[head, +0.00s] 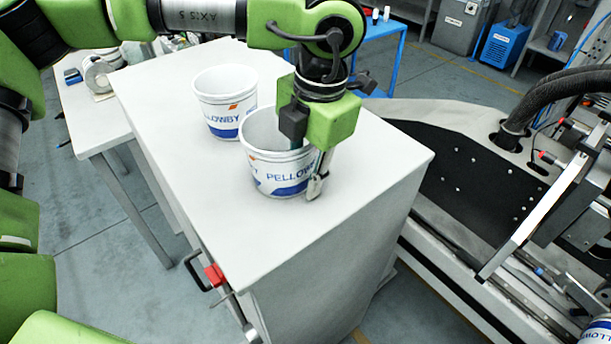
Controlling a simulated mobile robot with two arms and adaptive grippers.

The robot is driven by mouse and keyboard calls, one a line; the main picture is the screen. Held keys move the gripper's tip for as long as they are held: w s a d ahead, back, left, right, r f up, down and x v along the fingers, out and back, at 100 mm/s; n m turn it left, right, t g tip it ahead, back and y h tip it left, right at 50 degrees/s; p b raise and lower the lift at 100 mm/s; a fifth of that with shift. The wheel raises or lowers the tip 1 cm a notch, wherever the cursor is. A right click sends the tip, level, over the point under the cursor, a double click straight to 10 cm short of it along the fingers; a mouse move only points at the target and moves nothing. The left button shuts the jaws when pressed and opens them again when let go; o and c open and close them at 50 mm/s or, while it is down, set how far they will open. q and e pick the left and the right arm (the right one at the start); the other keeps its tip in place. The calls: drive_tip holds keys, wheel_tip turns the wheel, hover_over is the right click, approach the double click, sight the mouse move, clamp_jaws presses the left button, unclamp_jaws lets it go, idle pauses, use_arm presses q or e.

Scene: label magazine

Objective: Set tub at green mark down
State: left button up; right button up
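A white tub (271,177) with blue and orange PELLOWBY print is upright at the middle of the white cabinet top (225,190). My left gripper (308,176) points down at the tub's right side. One finger is outside the wall and the other goes down inside the rim, so it appears shut on the wall. I cannot tell whether the tub's base touches the top. A second, similar tub (222,107) stands just behind it to the left. No green mark shows; it may be hidden. My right gripper is out of view.
The cabinet top is clear in front of the tubs and to the left. A red-and-black handle (214,276) sticks out at its front left. A black-panelled machine (470,180) stands close on the right. Another tub (597,332) shows at the bottom right corner.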

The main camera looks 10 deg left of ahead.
sight(310, 150)
use_arm(q)
drive_tip(key=r, duration=0.3)
drive_tip(key=d+r+b, duration=0.1)
drive_tip(key=r, duration=0.3)
drive_tip(key=r+b, duration=0.1)
drive_tip(key=r, duration=0.3)
drive_tip(key=shift+s+d+r, duration=0.15)
drive_tip(key=shift+s+r, duration=0.1)
